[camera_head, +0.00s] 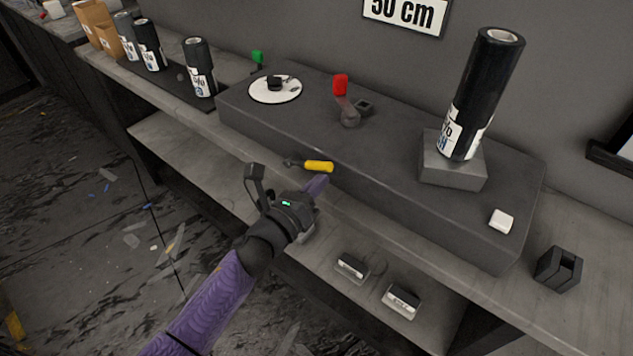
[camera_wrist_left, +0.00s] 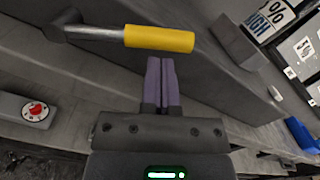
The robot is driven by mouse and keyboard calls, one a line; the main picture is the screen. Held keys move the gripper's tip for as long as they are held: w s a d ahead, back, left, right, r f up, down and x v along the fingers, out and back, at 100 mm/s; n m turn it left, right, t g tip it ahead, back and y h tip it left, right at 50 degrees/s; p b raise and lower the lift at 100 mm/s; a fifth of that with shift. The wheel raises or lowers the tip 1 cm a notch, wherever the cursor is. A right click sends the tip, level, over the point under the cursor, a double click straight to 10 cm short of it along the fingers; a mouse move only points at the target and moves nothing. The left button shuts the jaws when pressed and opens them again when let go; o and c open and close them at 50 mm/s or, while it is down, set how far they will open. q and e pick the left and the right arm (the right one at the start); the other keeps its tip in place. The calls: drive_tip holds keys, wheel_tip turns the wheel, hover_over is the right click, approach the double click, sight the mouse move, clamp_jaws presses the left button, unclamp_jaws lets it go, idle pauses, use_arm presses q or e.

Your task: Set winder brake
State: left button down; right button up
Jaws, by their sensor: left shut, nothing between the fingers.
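A lever with a red knob (camera_head: 340,84) stands on top of the grey winder block (camera_head: 390,155), towards its back. A crank with a yellow handle (camera_head: 319,166) sticks out at the block's front face. The handle also shows in the wrist view (camera_wrist_left: 160,38), lying across the picture just beyond the fingertips. My left gripper (camera_head: 319,182) has purple fingers, pressed together and empty, just below and in front of the yellow handle. In the wrist view the fingertips (camera_wrist_left: 160,60) are close to the handle; whether they touch it I cannot tell. My right gripper is out of view.
A white dial (camera_head: 265,97) lies on the block's left end and a green knob (camera_head: 257,57) stands behind it. A tall black film roll (camera_head: 485,95) stands on a grey pedestal (camera_head: 450,176) at right. More rolls (camera_head: 198,68) stand left. Small devices (camera_head: 402,300) lie on the lower shelf.

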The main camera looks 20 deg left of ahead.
use_arm(q)
drive_tip(key=shift+r+n+p, duration=0.35)
drive_tip(key=shift+n, duration=0.05)
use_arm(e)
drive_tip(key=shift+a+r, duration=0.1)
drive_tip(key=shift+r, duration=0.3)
